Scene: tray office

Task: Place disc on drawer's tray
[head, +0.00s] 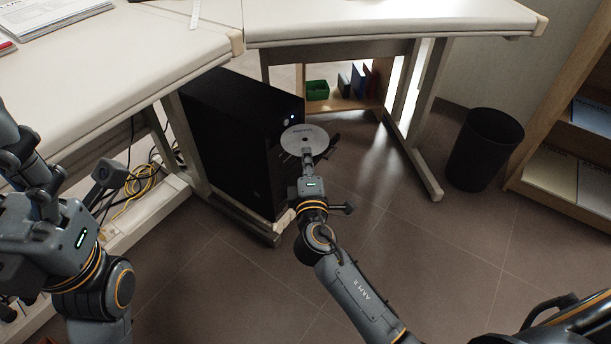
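The disc (294,137) is silver-grey and round with a small centre hole. It is in front of the black computer tower (235,140), near its lit power button. My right gripper (307,157) meets the disc's near edge and looks shut on it. A dark part (333,144) shows past the disc's right edge; I cannot tell whether it is the drawer's tray or a finger. Whether the disc touches a tray is hidden. My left gripper (45,205) is at the far left, away from the tower, and its fingers are hard to make out.
White desks (390,18) stand above and around the tower, with metal legs (410,165) at its right. A black bin (484,150) and a wooden shelf (540,165) are at the right. Yellow cable (140,185) lies left of the tower. The tiled floor in front is clear.

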